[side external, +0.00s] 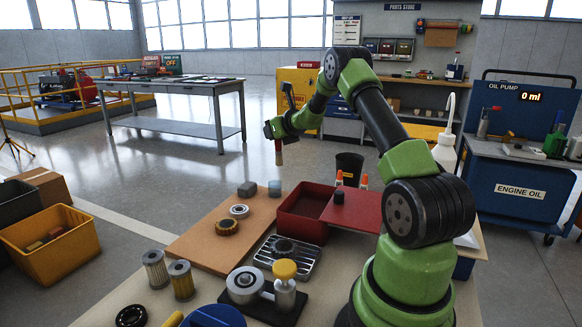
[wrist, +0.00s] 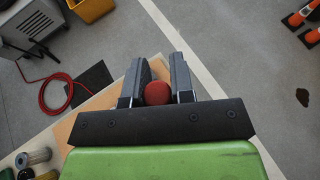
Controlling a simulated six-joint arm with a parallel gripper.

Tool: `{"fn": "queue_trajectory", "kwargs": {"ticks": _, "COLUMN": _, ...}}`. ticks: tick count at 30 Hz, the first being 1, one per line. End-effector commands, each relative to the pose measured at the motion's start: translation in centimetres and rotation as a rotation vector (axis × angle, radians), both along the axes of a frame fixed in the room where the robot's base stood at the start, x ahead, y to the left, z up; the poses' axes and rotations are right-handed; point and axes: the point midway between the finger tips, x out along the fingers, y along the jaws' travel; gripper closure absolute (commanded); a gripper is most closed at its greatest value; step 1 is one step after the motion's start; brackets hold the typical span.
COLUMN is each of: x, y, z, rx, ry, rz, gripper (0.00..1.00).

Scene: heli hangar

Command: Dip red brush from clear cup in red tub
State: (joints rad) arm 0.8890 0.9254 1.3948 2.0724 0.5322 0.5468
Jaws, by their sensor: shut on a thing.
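My gripper (side external: 274,131) is high above the far edge of the bench and shut on a red brush (side external: 279,153), which hangs down below it. In the wrist view a red round end (wrist: 157,93) of the brush sits between the two fingers. A red open tub (side external: 291,228) stands on the bench, to the right of and below the gripper. A small bluish, see-through piece (side external: 275,188), maybe the clear cup, stands on the board almost straight below the brush in the picture. The brush's lower tip is small and unclear.

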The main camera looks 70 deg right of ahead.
Motion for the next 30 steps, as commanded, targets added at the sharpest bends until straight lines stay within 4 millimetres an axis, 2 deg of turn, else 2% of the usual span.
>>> {"fn": "queue_trajectory", "kwargs": {"ticks": 9, "x": -7.1, "y": 3.8, "z": 0.8, "rx": -0.004, "ry": 0.176, "rz": -0.006, "gripper": 1.0}}
{"fn": "queue_trajectory", "kwargs": {"ticks": 15, "x": -9.8, "y": 5.9, "z": 0.7, "rx": 0.001, "ry": 0.246, "rz": 0.002, "gripper": 1.0}}
{"fn": "queue_trajectory", "kwargs": {"ticks": 20, "x": -10.4, "y": 6.3, "z": 0.2, "rx": 0.004, "ry": 0.259, "rz": 0.004, "gripper": 1.0}}
{"fn": "queue_trajectory", "kwargs": {"ticks": 30, "x": -10.3, "y": 6.3, "z": -3.0, "rx": 0.007, "ry": 0.26, "rz": 0.005, "gripper": 1.0}}
